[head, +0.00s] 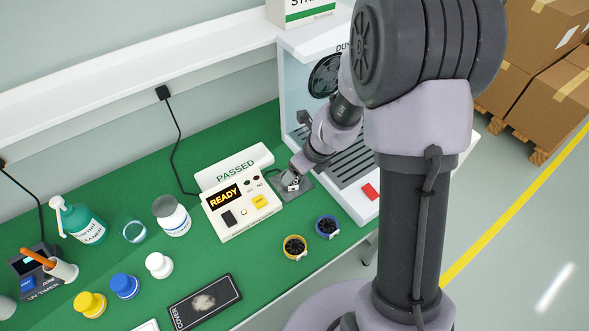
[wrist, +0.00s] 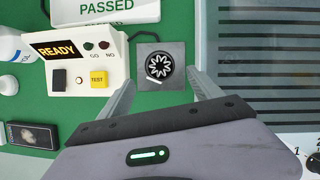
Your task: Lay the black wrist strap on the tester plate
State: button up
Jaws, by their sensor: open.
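The black wrist strap (wrist: 159,66) is a round black coil with a pale petal-like pattern inside and a small white tag at its lower edge. In the wrist view it appears to lie on the grey tester plate (wrist: 178,50), near its middle. The tester (wrist: 88,62) stands left of the plate and shows READY, with a yellow TEST button. My gripper (wrist: 162,77) is open, its two fingers apart on either side of the plate's near part, touching nothing visible. In the head view my gripper (head: 292,181) is low over the plate and partly hides the strap.
A PASSED tray (head: 266,154) stands behind the tester. Yellow-ringed (head: 294,247) and blue-ringed (head: 327,227) coils lie near the bench's front edge. A vented cabinet (head: 352,193) stands right of the plate. Bottles, a cup and a black COVER box (head: 204,301) are left.

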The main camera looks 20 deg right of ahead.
jog(key=s+a+r+n+p, duration=0.1)
jog(key=s+a+r+n, duration=0.2)
jog(key=r, duration=0.4)
jog(key=s+r+n+t, duration=0.1)
jog(key=s+r+n, duration=0.2)
jog(key=r+n, duration=0.25)
jog(key=s+a+r+n+p, duration=0.1)
jog(key=s+a+r+n, duration=0.2)
jog(key=r, duration=0.5)
jog(key=s+r+n, duration=0.6)
jog(key=s+n, duration=0.7)
jog(key=n, duration=0.1)
jog(key=shift+s+t, duration=0.25)
jog(key=shift+t, duration=0.15)
